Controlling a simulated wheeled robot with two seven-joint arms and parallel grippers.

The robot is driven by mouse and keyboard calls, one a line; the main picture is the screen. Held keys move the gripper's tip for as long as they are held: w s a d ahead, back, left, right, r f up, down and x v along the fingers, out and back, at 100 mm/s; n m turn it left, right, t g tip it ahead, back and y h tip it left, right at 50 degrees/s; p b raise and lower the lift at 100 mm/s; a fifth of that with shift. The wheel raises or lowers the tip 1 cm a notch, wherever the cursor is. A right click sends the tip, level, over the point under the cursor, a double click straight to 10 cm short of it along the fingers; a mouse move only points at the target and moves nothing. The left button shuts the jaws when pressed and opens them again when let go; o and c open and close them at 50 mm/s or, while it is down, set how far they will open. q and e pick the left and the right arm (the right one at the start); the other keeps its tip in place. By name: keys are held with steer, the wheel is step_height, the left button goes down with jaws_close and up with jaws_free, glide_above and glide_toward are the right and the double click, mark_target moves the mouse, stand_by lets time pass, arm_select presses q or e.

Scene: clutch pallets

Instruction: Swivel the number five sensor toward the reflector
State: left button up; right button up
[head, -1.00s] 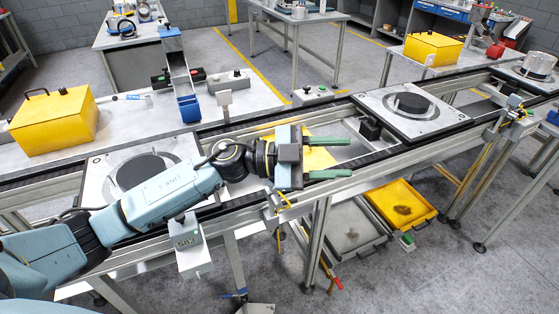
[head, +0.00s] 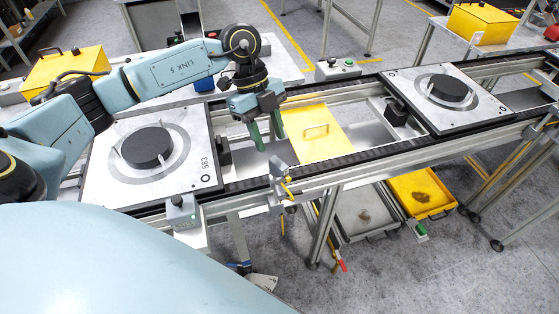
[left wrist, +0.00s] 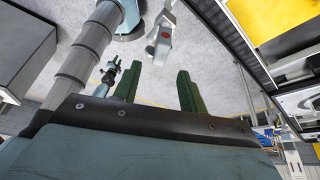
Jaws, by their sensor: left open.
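A small grey sensor head (head: 280,168) stands on a bracket with a yellow cable at the near rail of the conveyor. No number is readable on it. My left gripper (head: 270,143) points down over the conveyor, just above and left of the sensor, its two green fingers apart and empty. In the left wrist view the open fingers (left wrist: 157,85) show with a grey part with a red spot (left wrist: 163,32) beyond them; I cannot tell for sure that it is the sensor. I cannot pick out the reflector; the gripper may hide it. My right gripper is not in view.
A pallet with a black disc (head: 150,160) sits left of my gripper, another pallet (head: 440,112) to the right. A yellow plate with a handle (head: 318,143) lies between them. A grey button box (head: 182,212) stands at the near rail. Trays (head: 362,215) lie below.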

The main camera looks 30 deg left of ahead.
mark_target(278, 162)
arm_select(q)
steer(key=x, duration=0.8)
steer(key=shift+d+f+p, duration=0.15)
steer(key=shift+f+p, duration=0.05)
steer(key=shift+p, duration=0.1)
